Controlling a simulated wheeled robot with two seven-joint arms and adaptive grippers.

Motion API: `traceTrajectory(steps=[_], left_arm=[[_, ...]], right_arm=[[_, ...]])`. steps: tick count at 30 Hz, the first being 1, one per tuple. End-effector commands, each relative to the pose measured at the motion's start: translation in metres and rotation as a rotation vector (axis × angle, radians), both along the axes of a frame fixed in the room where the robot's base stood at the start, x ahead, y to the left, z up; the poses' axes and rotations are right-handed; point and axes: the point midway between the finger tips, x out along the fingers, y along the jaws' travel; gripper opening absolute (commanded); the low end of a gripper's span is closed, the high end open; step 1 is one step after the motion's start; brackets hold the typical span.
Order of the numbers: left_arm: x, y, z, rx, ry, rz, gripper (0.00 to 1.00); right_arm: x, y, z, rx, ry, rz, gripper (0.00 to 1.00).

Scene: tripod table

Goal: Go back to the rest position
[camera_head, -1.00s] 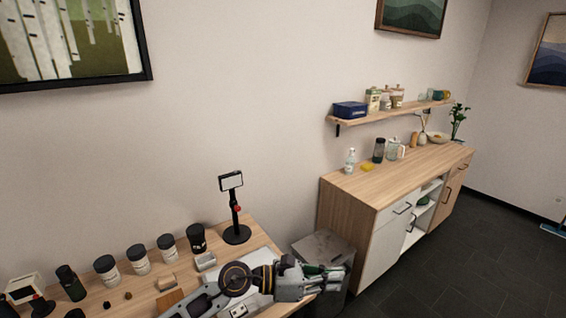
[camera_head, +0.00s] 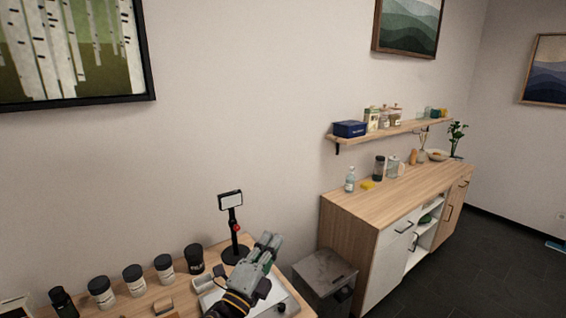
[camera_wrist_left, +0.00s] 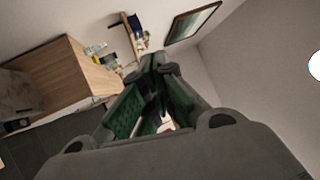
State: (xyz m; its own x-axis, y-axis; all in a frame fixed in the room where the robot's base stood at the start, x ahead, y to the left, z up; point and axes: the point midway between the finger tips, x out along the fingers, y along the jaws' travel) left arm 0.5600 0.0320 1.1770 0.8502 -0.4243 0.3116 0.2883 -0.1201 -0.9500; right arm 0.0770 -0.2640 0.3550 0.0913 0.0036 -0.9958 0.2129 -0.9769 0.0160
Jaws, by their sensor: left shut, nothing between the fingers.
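My left gripper (camera_head: 268,241) is raised over the right end of the wooden table (camera_head: 145,302) in the head view, pointing up and away. It is shut and empty. In the left wrist view its green-padded fingers (camera_wrist_left: 157,62) come together at the tips, with the wall and a sideboard beyond. My right gripper is in neither view.
A black stand with a small light panel (camera_head: 231,200) stands just behind my left gripper. Several dark-lidded jars (camera_head: 134,279) line the table's back. A grey bin (camera_head: 325,272) stands between the table and the wooden sideboard (camera_head: 345,220). A shelf (camera_head: 390,130) hangs above the sideboard.

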Motion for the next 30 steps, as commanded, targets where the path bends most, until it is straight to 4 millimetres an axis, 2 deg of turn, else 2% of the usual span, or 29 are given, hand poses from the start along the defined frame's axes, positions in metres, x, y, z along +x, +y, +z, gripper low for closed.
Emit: traceTrajectory(steps=[7, 14, 23, 30], left_arm=[[0.008, 0.058, -0.041, -0.242, 0.273, 0.160, 0.00], [-0.002, 0.106, -0.093, -0.451, 0.531, 0.310, 0.00], [-0.042, 0.153, -0.169, -0.696, 0.867, 0.507, 0.00], [-0.096, 0.177, -0.224, -0.867, 1.135, 0.672, 0.00]], right_arm=[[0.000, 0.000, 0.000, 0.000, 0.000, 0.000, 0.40], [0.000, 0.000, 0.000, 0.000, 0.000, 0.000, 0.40], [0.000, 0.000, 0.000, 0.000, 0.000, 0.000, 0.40], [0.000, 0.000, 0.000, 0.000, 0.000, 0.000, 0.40]])
